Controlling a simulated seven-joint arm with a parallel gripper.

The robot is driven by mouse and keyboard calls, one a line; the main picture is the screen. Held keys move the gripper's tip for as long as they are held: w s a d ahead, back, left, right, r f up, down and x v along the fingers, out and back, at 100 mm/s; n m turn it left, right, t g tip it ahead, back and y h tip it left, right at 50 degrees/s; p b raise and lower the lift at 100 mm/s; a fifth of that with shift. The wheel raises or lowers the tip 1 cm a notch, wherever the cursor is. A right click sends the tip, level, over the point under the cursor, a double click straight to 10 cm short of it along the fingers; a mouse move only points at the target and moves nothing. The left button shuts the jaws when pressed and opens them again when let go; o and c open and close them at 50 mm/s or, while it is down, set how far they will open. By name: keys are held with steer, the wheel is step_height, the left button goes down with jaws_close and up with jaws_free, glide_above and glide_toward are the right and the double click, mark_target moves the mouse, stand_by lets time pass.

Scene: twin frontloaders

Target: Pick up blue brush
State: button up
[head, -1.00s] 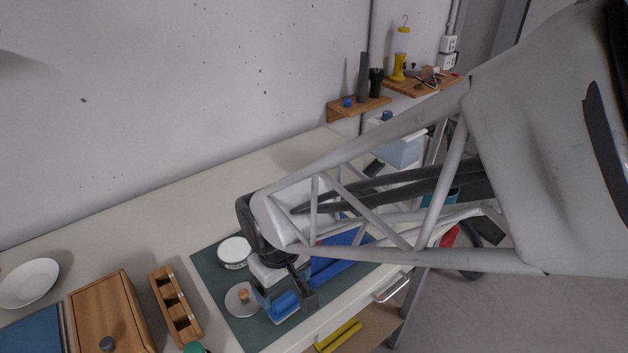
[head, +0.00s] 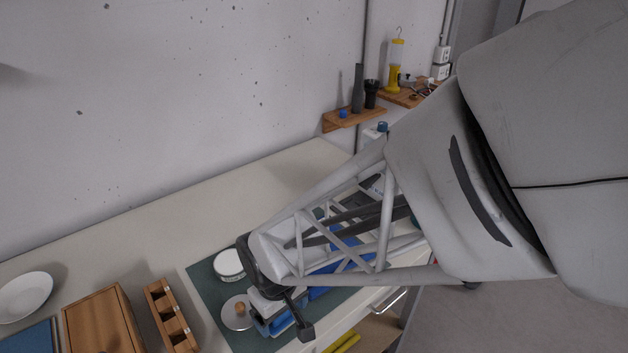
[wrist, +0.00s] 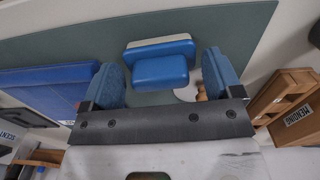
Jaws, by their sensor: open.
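The blue brush (wrist: 160,69) lies on the dark green mat (wrist: 90,38). In the wrist view it shows as a rounded blue block with a pale band along its far part. My gripper (wrist: 162,80) is open, with one blue-padded finger to the left of the brush and one to the right. Gaps show between the brush and both fingers. In the head view my gripper (head: 282,326) is low over the mat near the bench's front edge, and its parts largely hide the brush.
A large blue case (wrist: 40,88) lies left of my gripper in the wrist view. A round lid with a wooden knob (head: 238,311) and a white-topped tin (head: 229,264) are left of the gripper in the head view. A wooden rack (head: 169,314) stands further left.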

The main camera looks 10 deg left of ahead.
steer(key=shift+c, duration=0.3)
steer(key=c, duration=0.9)
steer(key=shift+c, duration=0.3)
steer(key=shift+r, duration=0.1)
steer(key=shift+r, duration=0.75)
step_height(320, 180, up, 2)
steer(key=shift+r, duration=0.1)
steer(key=s+d+r, duration=0.1)
steer(key=s+d, duration=0.9)
steer(key=s, duration=0.2)
steer(key=shift+d, duration=0.15)
steer(key=shift+s, duration=0.1)
